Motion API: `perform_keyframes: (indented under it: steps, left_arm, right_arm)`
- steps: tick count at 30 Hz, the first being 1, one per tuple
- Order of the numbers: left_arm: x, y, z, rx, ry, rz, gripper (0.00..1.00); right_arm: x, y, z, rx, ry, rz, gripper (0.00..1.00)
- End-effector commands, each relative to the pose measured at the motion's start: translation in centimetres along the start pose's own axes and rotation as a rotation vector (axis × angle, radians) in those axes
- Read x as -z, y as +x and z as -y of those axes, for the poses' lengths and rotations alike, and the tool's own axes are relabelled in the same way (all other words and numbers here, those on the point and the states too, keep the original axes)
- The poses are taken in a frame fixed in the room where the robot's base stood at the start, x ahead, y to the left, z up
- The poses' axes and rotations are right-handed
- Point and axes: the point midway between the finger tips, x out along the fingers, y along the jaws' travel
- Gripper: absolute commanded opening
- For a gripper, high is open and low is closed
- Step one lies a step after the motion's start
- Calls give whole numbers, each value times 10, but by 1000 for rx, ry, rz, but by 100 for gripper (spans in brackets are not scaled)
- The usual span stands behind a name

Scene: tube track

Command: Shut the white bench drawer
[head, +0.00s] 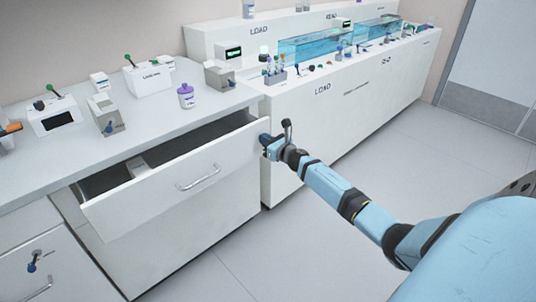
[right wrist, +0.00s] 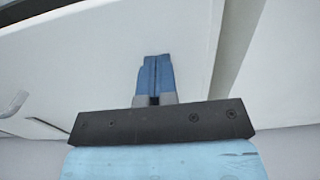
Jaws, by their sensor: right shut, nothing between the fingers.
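The white bench drawer (head: 150,195) stands open in the head view, pulled out from under the worktop, with its dark inside showing. Its metal handle (head: 198,177) is on the middle of the front. My right gripper (head: 264,139) is shut and empty at the right end of the drawer front, near its upper corner. In the right wrist view the shut blue fingertips (right wrist: 154,72) point at the white drawer front (right wrist: 95,70); I cannot tell if they touch it. The drawer handle (right wrist: 14,103) shows at the left edge there. My left gripper is not in view.
The worktop (head: 150,120) above the drawer carries several small devices and a purple-capped bottle (head: 186,96). A white track unit (head: 340,110) with blue-tinted tanks stands to the right. A lower cabinet front with a handle (head: 40,288) is at bottom left. The grey floor (head: 430,150) at right is clear.

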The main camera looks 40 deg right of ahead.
Motion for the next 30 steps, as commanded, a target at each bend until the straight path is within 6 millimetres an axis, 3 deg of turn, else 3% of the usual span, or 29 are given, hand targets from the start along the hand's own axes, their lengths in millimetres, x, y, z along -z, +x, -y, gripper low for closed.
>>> perform_keyframes:
  steps: [4, 13, 21, 30]
  left_arm:
    - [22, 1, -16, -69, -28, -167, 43]
    - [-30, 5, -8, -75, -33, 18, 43]
    - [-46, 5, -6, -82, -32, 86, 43]
    - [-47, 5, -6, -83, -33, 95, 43]
  right_arm:
    - [6, 35, 1, -1, -2, 3, 0]
    - [4, 88, 1, 0, -1, 1, 0]
    - [1, 107, 1, 0, 0, 0, 0]
    - [-4, 110, 2, 4, 0, 5, 0]
